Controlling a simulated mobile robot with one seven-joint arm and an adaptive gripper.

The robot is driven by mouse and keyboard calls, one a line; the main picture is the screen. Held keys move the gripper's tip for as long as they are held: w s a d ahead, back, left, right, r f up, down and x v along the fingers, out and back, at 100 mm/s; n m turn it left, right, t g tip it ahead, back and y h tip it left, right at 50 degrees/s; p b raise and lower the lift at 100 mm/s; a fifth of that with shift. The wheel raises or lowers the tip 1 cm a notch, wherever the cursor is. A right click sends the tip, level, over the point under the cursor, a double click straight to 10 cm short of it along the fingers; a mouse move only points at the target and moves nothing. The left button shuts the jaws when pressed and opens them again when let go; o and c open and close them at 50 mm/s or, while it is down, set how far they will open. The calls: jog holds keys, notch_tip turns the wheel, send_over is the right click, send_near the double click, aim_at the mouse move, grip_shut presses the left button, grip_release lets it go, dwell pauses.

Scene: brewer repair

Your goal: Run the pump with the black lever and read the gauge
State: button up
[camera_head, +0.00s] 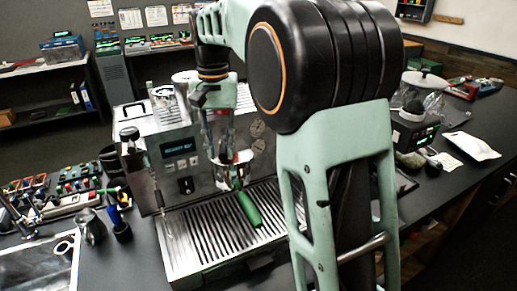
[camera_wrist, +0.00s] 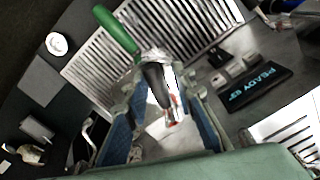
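The brewer (camera_head: 155,165) is a metal machine with a lit display (camera_head: 181,148), which also shows in the wrist view (camera_wrist: 258,87). Two round gauges (camera_head: 257,129) sit on its front; their needles are too small to read. A green handle (camera_head: 249,208) juts out over the drip tray (camera_head: 190,235); it also shows in the wrist view (camera_wrist: 116,29). In the wrist view, the black lever (camera_wrist: 155,82) lies between the blue-padded fingers of my gripper (camera_wrist: 160,100). The fingers are apart, with gaps beside the lever. In the head view, my gripper (camera_head: 222,140) is partly hidden before the brewer.
Parts trays (camera_head: 60,200), a small metal jug (camera_head: 91,227) and a flat tray (camera_head: 40,268) lie left of the brewer. A black device (camera_head: 413,130), a white dish (camera_head: 472,146) and a paper slip (camera_head: 445,161) lie to the right. My arm hides the counter's middle.

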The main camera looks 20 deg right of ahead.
jog(key=shift+a, duration=0.1)
jog(key=shift+s+d+n+p, duration=0.1)
jog(key=shift+d+n+p, duration=0.4)
jog(key=shift+d+n, duration=0.45)
jog(key=shift+d+n+p, duration=0.45)
jog(key=shift+d+n, duration=0.15)
jog(key=shift+n, duration=0.65)
jog(key=shift+w+d+n, duration=0.3)
jog(key=shift+d+n, duration=0.5)
jog(key=shift+n, duration=0.35)
jog(key=shift+w+d+n, duration=0.25)
jog(key=shift+d+n, duration=0.5)
jog(key=shift+n, duration=0.4)
jog(key=o, duration=0.4)
notch_tip(320, 180, up, 7)
